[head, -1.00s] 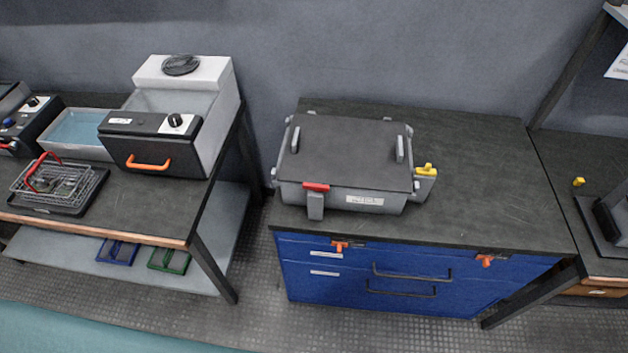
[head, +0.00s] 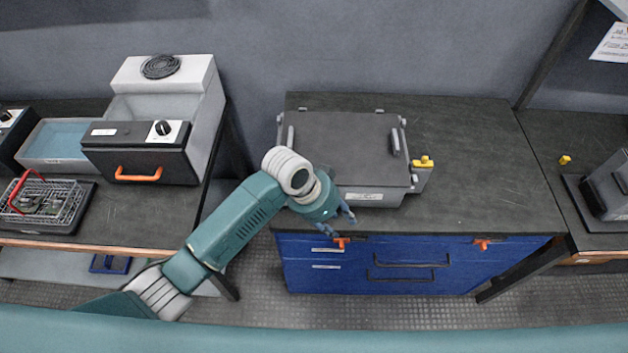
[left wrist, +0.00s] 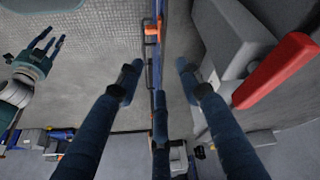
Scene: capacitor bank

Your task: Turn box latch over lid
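The grey box with its dark lid (head: 350,145) sits closed on the workbench. Its red latch (left wrist: 275,70) shows at the right of the left wrist view, beside the grey box wall. In the head view my left arm hides the latch. My left gripper (head: 345,217) is at the box's front side, above the bench's front edge. In the left wrist view its fingers (left wrist: 157,82) are spread and empty, with the latch to their right, not between them. My right gripper (left wrist: 45,42) shows at the upper left of that view, fingers apart and empty, away from the box.
A yellow clip (head: 424,162) sits at the box's right side. The blue drawer front (head: 400,268) below has orange latches (head: 483,244) and dark handles. A left table holds a machine with an orange handle (head: 139,174) and a wire basket.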

